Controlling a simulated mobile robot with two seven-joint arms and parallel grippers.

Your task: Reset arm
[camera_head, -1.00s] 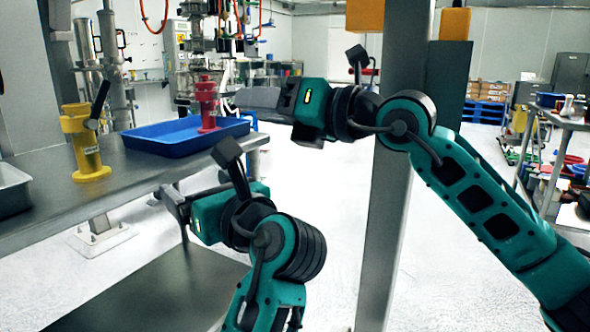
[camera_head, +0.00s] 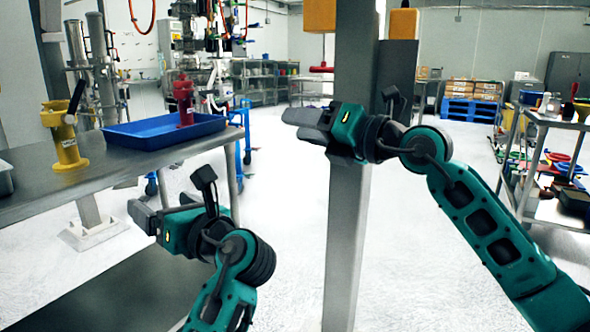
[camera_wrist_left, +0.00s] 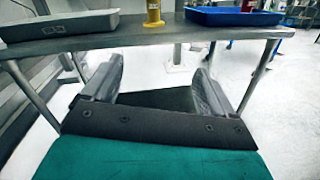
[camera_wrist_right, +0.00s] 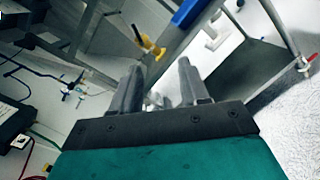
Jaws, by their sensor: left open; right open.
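My left gripper (camera_head: 146,212) is in front of the table's front edge and below the tabletop in the head view. In the left wrist view its two fingers (camera_wrist_left: 155,85) stand apart with nothing between them. My right gripper (camera_head: 302,124) is raised in the air in front of a grey post, pointing left. In the right wrist view its fingers (camera_wrist_right: 157,95) are apart and empty. Both grippers are clear of the objects on the table.
The steel table (camera_head: 35,195) holds a yellow valve-like part (camera_head: 67,140), a blue tray (camera_head: 160,133) and a red part (camera_head: 184,105) in the tray. The grey post (camera_head: 347,240) stands close by my right arm. A cart (camera_head: 545,120) stands at the right.

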